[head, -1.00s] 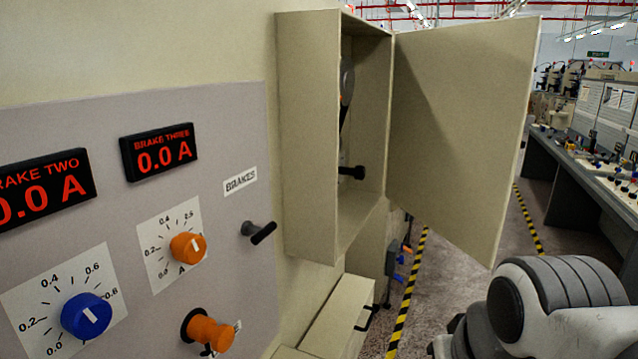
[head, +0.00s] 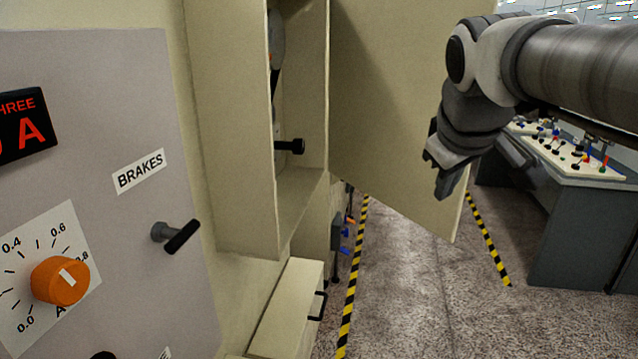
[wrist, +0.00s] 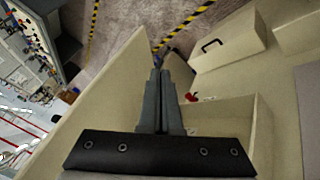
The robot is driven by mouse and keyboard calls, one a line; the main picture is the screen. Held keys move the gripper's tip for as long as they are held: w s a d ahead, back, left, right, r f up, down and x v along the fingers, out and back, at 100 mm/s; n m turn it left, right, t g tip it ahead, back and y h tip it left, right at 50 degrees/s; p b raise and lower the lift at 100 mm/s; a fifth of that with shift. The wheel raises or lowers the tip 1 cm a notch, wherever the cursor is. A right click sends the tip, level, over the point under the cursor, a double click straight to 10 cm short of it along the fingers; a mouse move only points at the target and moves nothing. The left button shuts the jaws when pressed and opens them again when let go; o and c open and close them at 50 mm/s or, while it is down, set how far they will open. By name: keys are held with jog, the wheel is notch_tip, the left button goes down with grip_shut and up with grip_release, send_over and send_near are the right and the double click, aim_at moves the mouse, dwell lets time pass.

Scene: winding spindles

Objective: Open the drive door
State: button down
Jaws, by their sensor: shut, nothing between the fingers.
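The drive door (head: 390,90) is a beige panel standing wide open on the right side of a beige wall cabinet (head: 235,150). Its inner face shows in the head view, and the panel also shows in the wrist view (wrist: 97,105). Inside the cabinet are a black knob (head: 290,146) and part of a grey disc (head: 277,38). My gripper (head: 440,178) is in front of the door's outer right part, on the side of its inner face. Its fingers (wrist: 157,75) are shut and empty. I cannot tell whether they touch the door.
A lower beige box with a black handle (head: 290,300) juts out under the cabinet. A grey panel with an orange dial (head: 60,282) and a black lever (head: 178,237) is at left. A bench (head: 580,215) stands at right. The floor between striped lines is clear.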

aim_at(452, 196)
jog(key=w+d+f, duration=0.2)
jog(key=w, duration=0.1)
jog(key=w+d+f+p, duration=0.1)
jog(key=w+d+f, duration=0.1)
jog(key=w, duration=0.1)
jog(key=w+d+f, duration=0.2)
jog(key=w+f, duration=0.1)
jog(key=shift+w+d, duration=0.1)
jog(key=shift+d, duration=0.3)
jog(key=shift+w+d, duration=0.2)
jog(key=shift+d, duration=0.2)
